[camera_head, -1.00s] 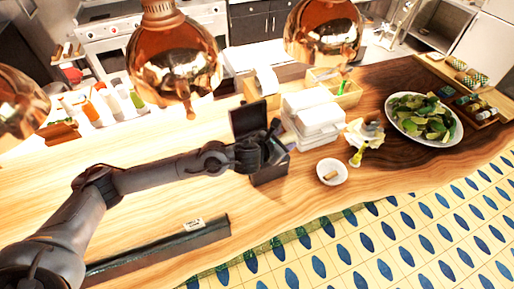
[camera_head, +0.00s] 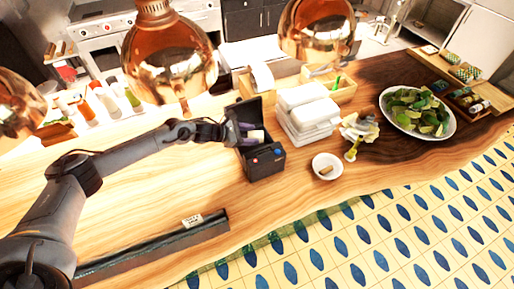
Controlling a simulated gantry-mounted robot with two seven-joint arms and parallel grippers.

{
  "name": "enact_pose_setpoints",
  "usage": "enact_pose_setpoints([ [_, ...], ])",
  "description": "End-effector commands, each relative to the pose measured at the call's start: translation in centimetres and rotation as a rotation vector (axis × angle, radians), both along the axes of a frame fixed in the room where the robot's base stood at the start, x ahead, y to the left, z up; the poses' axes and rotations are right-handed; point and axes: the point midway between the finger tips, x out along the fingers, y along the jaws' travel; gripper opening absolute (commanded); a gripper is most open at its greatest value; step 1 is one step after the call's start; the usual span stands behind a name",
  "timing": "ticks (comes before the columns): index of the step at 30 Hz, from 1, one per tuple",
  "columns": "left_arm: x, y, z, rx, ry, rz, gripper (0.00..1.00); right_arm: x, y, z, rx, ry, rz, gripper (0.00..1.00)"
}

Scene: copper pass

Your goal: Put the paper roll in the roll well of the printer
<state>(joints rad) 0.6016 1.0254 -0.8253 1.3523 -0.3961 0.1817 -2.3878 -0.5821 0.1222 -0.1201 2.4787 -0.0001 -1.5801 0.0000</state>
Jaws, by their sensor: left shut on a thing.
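The printer (camera_head: 265,166) is a small dark box on the wooden counter, with its lid standing open at the back and red and blue spots on its front. The paper roll (camera_head: 257,135) is a small white cylinder at the printer's open top. My left gripper (camera_head: 246,131) reaches in from the left and is shut on the roll. I cannot tell whether the roll touches the well floor, as the well's inside is mostly hidden. My right gripper is not in view.
White stacked boxes (camera_head: 308,117) stand close right of the printer. A small white dish (camera_head: 327,166) and a plate of greens (camera_head: 418,114) are further right. Copper lamps (camera_head: 168,60) hang above. A long dark tray (camera_head: 150,250) lies at the front left.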

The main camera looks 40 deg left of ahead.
Motion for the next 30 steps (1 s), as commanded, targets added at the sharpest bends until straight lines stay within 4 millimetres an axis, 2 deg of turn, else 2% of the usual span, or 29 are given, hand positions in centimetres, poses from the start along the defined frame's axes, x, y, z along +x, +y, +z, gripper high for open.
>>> enact_pose_setpoints([
  [5,-0.3,0.6,-0.7,-0.002,0.004,-0.032,0.22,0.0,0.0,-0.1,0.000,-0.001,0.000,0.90],
  [12,-0.3,0.6,-2.7,-0.003,0.004,-0.037,0.22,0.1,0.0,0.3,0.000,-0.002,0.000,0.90],
  [25,-0.3,0.6,-3.3,-0.002,0.002,-0.037,0.22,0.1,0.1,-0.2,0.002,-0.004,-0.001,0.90],
  [26,-0.3,0.6,-3.2,-0.001,0.003,-0.037,0.57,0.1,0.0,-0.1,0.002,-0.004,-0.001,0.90],
  [30,-0.3,0.6,-3.2,-0.002,0.004,-0.036,0.79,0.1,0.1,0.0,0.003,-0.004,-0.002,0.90],
])
